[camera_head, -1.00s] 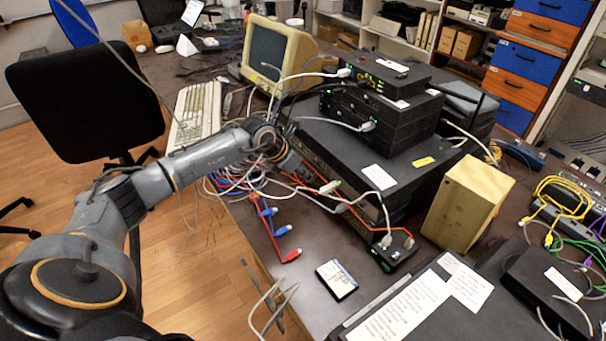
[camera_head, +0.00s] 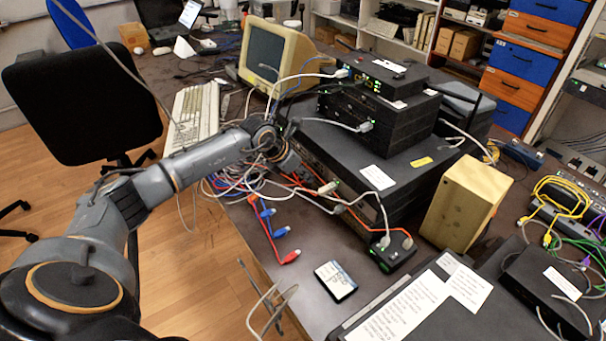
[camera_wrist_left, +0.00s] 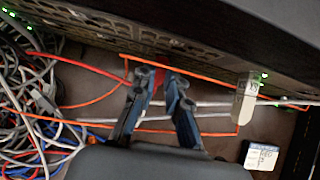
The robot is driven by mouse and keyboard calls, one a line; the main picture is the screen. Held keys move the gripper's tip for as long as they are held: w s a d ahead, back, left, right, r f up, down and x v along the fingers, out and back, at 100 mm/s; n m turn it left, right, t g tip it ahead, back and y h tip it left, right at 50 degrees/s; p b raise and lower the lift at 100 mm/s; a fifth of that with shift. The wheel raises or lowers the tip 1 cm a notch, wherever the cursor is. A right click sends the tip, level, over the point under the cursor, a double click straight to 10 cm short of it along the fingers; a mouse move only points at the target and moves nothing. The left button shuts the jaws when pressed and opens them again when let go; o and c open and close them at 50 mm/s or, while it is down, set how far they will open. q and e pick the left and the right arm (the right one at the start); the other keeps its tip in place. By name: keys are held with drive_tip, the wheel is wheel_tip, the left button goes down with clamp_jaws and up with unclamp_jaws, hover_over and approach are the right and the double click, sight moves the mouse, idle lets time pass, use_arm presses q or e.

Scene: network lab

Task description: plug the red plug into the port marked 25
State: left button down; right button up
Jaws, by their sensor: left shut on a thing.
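My left gripper (camera_head: 290,164) is at the front of a large black rack unit (camera_head: 405,170) in the head view. In the left wrist view, the gripper (camera_wrist_left: 162,76) is shut on the red plug (camera_wrist_left: 158,83), mostly hidden between the fingers. Its tips are close to the unit's front panel (camera_wrist_left: 190,44), which has a row of ports. I cannot tell from these frames whether the plug is in a port. The mark 25 cannot be read.
A pale plug with a label (camera_wrist_left: 246,98) sits at the panel, right of the fingers. Orange and grey cables run behind the gripper. A cable tangle (camera_wrist_left: 35,100) lies left. Blue plugs and another red plug (camera_head: 291,256) lie at the table edge, near a card (camera_head: 335,280).

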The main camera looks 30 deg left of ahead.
use_arm(q)
drive_tip(key=c, duration=1.3)
unclamp_jaws()
drive_tip(key=v, duration=1.2)
drive_tip(key=shift+s+f, duration=0.1)
